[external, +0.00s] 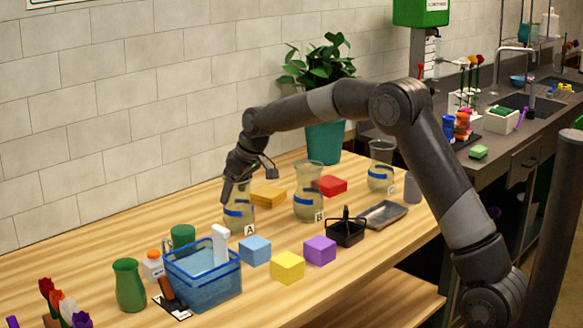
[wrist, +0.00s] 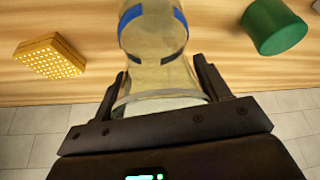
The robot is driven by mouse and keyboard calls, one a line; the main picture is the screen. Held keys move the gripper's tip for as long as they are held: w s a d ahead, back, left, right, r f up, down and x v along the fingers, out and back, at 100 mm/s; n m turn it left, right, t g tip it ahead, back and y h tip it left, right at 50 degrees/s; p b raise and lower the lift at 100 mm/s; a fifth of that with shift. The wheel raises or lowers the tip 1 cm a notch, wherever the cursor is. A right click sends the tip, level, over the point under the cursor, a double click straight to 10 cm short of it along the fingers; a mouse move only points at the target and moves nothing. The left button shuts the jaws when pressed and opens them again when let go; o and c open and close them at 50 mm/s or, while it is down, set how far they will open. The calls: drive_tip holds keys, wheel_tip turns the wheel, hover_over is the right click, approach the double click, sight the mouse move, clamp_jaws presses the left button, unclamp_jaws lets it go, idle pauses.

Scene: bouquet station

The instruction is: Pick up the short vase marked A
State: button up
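The short vase marked A (external: 240,218) is clear glass with a blue band and stands upright on the wooden table, with a small "A" card (external: 249,230) at its front. My gripper (external: 232,188) points down over its top. In the wrist view my gripper (wrist: 160,74) has one finger on each side of the vase (wrist: 155,45), around its flared rim and neck. The fingers are wide apart, with what looks like a narrow gap to the glass on each side. The vase's far side is hidden in the external view.
A blue basket (external: 205,280), blue cube (external: 255,250) and green cup (external: 183,237) are in front and left. A third vase (external: 381,172) stands farther right.

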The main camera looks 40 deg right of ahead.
drive_tip(key=c, duration=1.3)
drive_tip(key=shift+c, duration=0.5)
drive_tip(key=shift+r, duration=0.1)
